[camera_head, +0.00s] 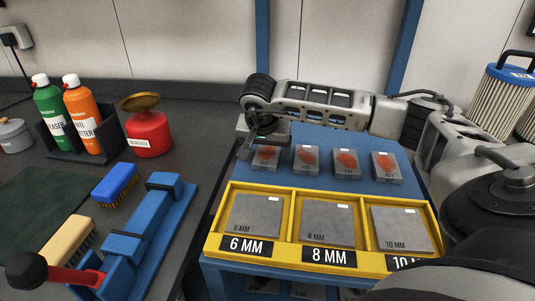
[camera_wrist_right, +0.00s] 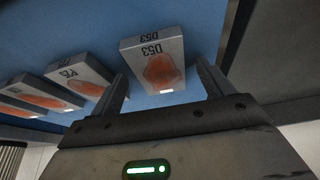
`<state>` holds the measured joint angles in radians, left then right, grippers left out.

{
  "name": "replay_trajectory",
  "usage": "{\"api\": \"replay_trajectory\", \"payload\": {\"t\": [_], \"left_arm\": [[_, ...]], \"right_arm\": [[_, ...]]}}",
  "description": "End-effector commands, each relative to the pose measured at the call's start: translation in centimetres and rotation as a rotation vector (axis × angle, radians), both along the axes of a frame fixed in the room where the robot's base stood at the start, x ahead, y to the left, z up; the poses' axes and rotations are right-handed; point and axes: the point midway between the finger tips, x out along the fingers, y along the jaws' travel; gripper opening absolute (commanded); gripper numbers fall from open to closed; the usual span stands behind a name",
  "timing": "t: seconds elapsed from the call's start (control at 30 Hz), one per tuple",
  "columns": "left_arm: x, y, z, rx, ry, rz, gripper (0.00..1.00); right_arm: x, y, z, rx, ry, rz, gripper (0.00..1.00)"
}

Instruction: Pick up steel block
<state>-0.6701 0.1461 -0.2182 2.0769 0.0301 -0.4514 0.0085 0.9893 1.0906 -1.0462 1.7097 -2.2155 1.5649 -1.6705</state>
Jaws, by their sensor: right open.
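Several grey steel blocks with orange-red patches lie in a row on a blue surface (camera_head: 330,139). The leftmost block (camera_head: 266,158) in the head view is nearest my right gripper (camera_head: 252,142). In the wrist view, a block marked D53 (camera_wrist_right: 156,66) shows between the two open fingers of my right gripper (camera_wrist_right: 163,82), with nothing held. More blocks, one of them this one (camera_wrist_right: 80,83), lie to its left there. Whether the fingers touch the D53 block is unclear. My left gripper is not in view.
A yellow tray (camera_head: 228,255) with plates marked 6, 8 and 10 MM lies in front of the blocks. At left, a dark bench holds a blue clamp (camera_head: 143,235), brushes (camera_head: 115,184), spray bottles (camera_head: 87,118) and a red can (camera_head: 149,135). A filter (camera_head: 500,98) stands at right.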

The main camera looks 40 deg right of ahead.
Motion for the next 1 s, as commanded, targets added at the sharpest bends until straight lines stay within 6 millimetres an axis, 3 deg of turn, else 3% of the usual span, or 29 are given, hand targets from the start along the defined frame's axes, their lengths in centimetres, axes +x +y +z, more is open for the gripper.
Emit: {"api": "replay_trajectory", "payload": {"t": [0.27,0.5,0.53,0.83,1.0], "left_arm": [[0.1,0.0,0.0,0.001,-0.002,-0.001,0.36],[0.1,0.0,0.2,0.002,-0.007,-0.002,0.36],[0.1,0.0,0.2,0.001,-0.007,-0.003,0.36],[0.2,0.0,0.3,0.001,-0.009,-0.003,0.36],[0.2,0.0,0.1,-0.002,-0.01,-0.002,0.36]], "right_arm": [[0.1,-0.1,-0.3,-0.001,-0.001,0.0,0.77],[0.1,-0.1,-0.2,-0.001,-0.001,0.0,0.1],[0.2,-0.1,0.0,-0.001,-0.007,0.0,0.06],[0.2,-0.1,0.2,-0.001,-0.008,-0.001,0.05],[0.3,-0.1,1.4,-0.001,-0.011,-0.001,0.05]]}}
